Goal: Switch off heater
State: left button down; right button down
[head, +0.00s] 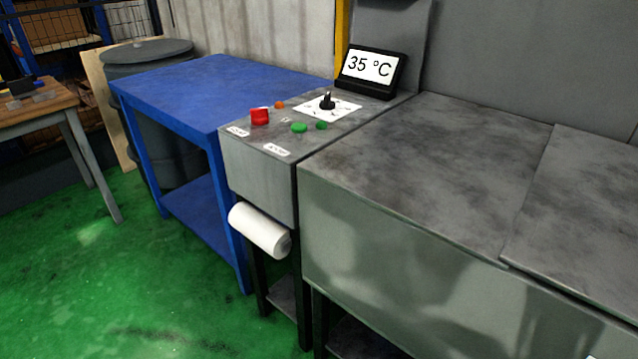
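The control panel (255,147) is a grey metal box top between the blue table and a long grey machine. On it are a red button (260,116), a small orange button (279,105), two green buttons (299,127) and a black rotary knob (327,101) on a white dial plate (346,108). A black display (370,69) behind the knob reads 35 °C. The panel labels are too small to read.
A blue table (200,85) stands left of the panel. A paper roll (259,230) hangs on the panel box's front. The grey machine (430,160) fills the right. A wooden table (40,105) and a grey bin (150,55) stand at left. Green floor (110,285) is clear in front.

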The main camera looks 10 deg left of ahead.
aim_at(259, 117)
jog(key=u, duration=1.9)
jog(key=i, duration=2.55)
jog(key=z, duration=3.5)
